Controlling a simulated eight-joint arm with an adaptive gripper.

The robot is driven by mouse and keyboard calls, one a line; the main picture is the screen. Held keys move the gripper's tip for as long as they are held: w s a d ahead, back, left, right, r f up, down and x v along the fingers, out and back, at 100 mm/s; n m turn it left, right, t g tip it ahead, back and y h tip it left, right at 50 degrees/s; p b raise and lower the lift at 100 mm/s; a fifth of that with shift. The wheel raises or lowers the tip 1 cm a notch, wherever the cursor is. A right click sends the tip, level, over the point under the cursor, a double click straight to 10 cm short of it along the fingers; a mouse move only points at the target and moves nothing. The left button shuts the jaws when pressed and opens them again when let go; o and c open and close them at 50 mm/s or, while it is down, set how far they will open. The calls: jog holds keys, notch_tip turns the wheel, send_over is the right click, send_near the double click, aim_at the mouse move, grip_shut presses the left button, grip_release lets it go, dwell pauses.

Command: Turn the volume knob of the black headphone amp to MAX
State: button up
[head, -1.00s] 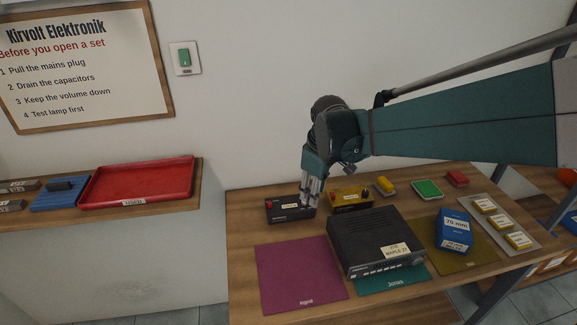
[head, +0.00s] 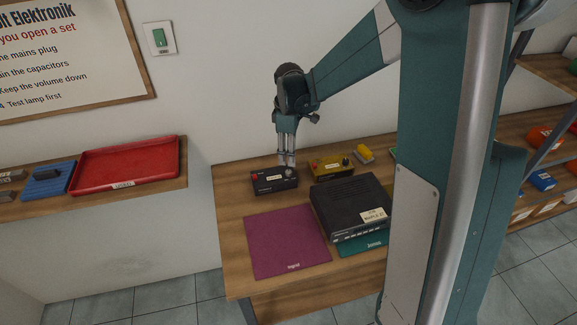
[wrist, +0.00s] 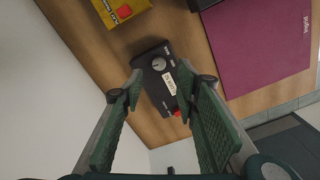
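The black headphone amp (head: 268,186) is a small black box on the table near the wall, with a red button at its left end in the head view. Its round volume knob (head: 289,172) is at the right end. In the wrist view the amp (wrist: 155,92) lies between my fingers, with the grey knob (wrist: 158,64) near its upper end and a white label beside it. My gripper (head: 287,163) points down just above the knob, and its fingers are apart and empty in the wrist view (wrist: 160,80). I cannot tell the knob's exact setting.
A yellow box (head: 330,168) with a red button stands close to the right of the amp. A larger black unit (head: 350,208) is in front, beside a magenta mat (head: 287,243). The wall is close behind. My arm hides the table's right side.

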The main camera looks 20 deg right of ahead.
aim_at(289, 171)
jog(key=shift+w+f, duration=0.15)
jog(key=shift+f, duration=0.1)
dwell(0.3)
jog(key=shift+f, duration=3.8)
jog(key=shift+c, duration=0.3)
jog(key=c, duration=0.8)
